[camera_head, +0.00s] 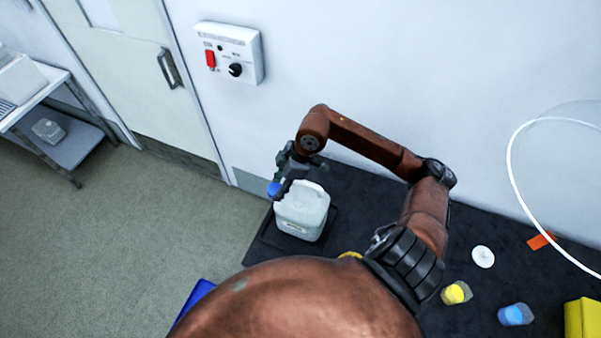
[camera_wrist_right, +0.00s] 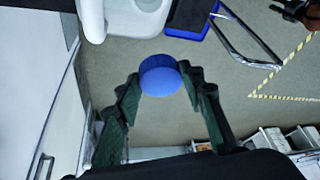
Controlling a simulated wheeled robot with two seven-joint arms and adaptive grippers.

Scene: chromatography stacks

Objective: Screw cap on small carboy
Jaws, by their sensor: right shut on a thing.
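The small carboy (camera_head: 302,212) is a white, boxy container standing upright on a dark tray on the black bench. Part of it also shows at the top of the right wrist view (camera_wrist_right: 120,22). My right gripper (camera_head: 279,187) is at the carboy's upper left in the head view. It is shut on the blue cap (camera_head: 273,189), which sits between the fingertips in the right wrist view (camera_wrist_right: 160,76). There the cap appears apart from the carboy, with floor behind it. The carboy's mouth is not clearly visible. My left gripper is not in view.
On the bench's right are a white disc (camera_head: 483,256), a yellow-topped container (camera_head: 456,293), a blue-topped container (camera_head: 515,314), an orange piece (camera_head: 541,240) and a yellow block (camera_head: 583,318). A wall control box (camera_head: 229,52) is behind. White tubing (camera_head: 511,160) loops at the right.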

